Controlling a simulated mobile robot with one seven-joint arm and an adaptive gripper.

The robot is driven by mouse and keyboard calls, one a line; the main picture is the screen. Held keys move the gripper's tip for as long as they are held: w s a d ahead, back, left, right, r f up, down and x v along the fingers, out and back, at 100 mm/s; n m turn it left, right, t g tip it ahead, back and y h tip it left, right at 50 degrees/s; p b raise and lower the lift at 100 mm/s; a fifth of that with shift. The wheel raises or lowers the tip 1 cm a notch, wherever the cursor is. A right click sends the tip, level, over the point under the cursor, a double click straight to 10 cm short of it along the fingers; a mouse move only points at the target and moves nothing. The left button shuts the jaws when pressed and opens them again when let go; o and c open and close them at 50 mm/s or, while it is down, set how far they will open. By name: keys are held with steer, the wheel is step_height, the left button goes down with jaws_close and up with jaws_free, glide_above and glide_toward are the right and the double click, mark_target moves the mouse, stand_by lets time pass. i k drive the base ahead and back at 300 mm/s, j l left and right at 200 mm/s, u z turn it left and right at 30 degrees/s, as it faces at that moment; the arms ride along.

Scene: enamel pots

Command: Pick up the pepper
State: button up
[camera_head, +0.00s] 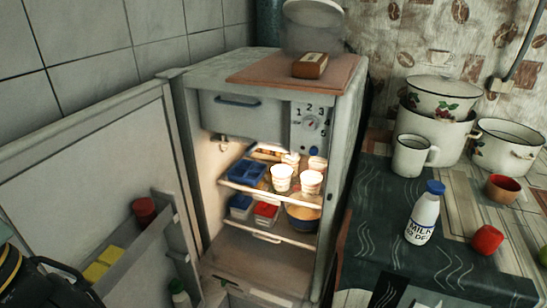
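A rounded red item (487,239), which looks like the pepper, lies on the table at the right, just right of the milk bottle (424,212). Nothing is touching it from above. Part of my gripper (62,284) shows as a dark shape in the bottom left corner, in front of the open fridge door. It is far from the red item, across the whole picture. Its fingertips are not clear, so I cannot tell whether it is open or shut.
The fridge (265,262) stands open in the middle, its door (85,185) swung left. A white mug (411,155), enamel pots (509,146) and a small reddish-brown bowl (502,188) stand behind the red item. A green item (543,255) is at the right edge. The dark cloth (375,225) is mostly clear.

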mark_target(487, 238)
steer(key=z, duration=1.35)
